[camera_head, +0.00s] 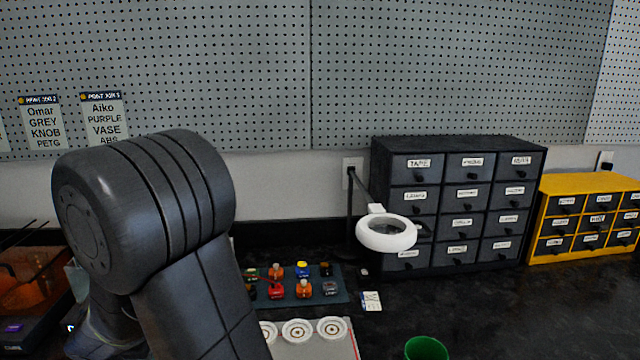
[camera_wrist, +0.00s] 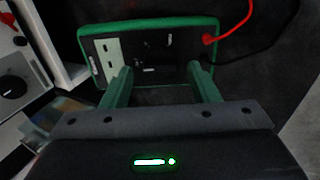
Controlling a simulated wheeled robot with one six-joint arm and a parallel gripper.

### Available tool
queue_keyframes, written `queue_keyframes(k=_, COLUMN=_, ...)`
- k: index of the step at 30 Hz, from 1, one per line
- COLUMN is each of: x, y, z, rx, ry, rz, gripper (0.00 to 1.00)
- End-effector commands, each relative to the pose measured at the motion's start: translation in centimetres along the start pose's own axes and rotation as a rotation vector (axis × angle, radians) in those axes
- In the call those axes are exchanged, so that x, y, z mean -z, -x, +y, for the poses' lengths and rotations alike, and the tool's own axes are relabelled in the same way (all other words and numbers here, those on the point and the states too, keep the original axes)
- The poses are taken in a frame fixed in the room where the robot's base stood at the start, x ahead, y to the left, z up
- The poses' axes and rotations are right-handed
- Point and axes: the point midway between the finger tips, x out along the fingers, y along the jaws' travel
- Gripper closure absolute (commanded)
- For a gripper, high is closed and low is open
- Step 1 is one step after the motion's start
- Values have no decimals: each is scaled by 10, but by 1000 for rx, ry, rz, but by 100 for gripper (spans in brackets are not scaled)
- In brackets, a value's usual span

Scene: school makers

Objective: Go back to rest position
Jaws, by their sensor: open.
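My gripper (camera_wrist: 161,88) shows in the wrist view with its two green fingers spread apart. Nothing is held between the fingers. Beyond the fingertips lies a dark device with a green rim (camera_wrist: 213,30), and a red lead is attached at its right side. I cannot tell whether the fingertips touch it. In the head view my dark arm fills the left foreground, and the gripper itself is not visible there.
A dark drawer cabinet (camera_head: 461,146) and a yellow drawer unit (camera_head: 533,250) stand at the back right. A white ring lamp (camera_head: 386,247) juts out before the dark cabinet. Small bottles stand on a mat (camera_head: 341,296). A green cup (camera_head: 426,348) is at the front.

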Motion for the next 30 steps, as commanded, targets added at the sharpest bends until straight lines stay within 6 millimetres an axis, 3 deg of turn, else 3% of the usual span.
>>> queue_keyframes(k=1, x=-1, y=-13, z=-1, rx=3, ry=-1, rz=-4, gripper=45)
queue_keyframes(k=30, x=-1, y=-8, z=2, rx=-21, ry=-886, rz=2, gripper=45)
